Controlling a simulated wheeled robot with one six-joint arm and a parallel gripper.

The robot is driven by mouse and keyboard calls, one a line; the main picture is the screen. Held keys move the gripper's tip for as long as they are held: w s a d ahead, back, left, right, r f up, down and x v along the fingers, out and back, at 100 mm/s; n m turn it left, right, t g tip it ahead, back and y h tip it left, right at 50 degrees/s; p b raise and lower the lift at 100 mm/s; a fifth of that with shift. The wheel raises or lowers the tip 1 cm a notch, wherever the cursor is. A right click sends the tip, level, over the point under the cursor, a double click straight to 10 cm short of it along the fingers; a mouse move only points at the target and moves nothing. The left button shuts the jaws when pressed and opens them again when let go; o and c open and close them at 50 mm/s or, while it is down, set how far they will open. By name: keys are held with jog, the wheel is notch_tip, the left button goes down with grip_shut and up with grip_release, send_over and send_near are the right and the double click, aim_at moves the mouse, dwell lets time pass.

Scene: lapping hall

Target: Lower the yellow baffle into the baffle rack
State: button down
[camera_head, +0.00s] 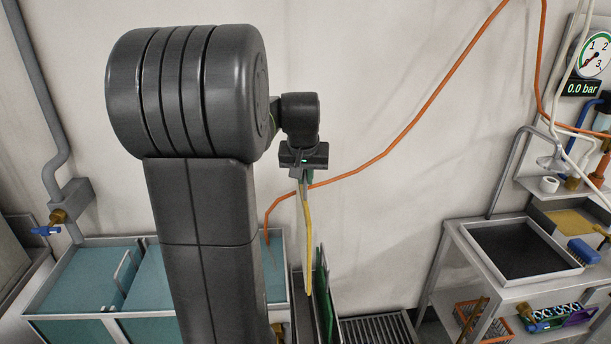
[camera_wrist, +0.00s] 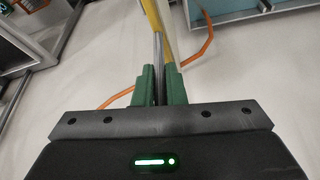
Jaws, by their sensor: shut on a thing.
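The yellow baffle (camera_head: 308,240) hangs on edge, thin and nearly upright, below my gripper (camera_head: 305,177) in the head view. In the wrist view my gripper's green fingers (camera_wrist: 160,82) are shut on a thin grey edge. The baffle's yellow part (camera_wrist: 155,25) extends beyond them. A green baffle (camera_head: 321,295) stands upright just right of the yellow one's lower end, near a dark upright plate. The baffle rack is mostly cut off at the picture's bottom edge, and its slots are hidden. I cannot tell whether the yellow baffle's lower end touches anything.
Teal-filled tanks (camera_head: 90,280) stand at left, partly behind my arm. A slatted grating (camera_head: 375,329) lies right of the baffles. A white bench (camera_head: 470,285) with a dark tray (camera_head: 525,249) is at right. An orange hose (camera_head: 400,140) runs along the wall behind my gripper.

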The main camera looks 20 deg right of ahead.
notch_tip(320, 180, down, 37)
jog(key=b, duration=2.7)
dwell(1.6)
jog(key=shift+f+b, duration=0.35)
jog(key=shift+f, duration=0.25)
dwell(0.6)
jog(key=c, duration=1.4)
grip_release()
jog(key=shift+f, duration=0.1)
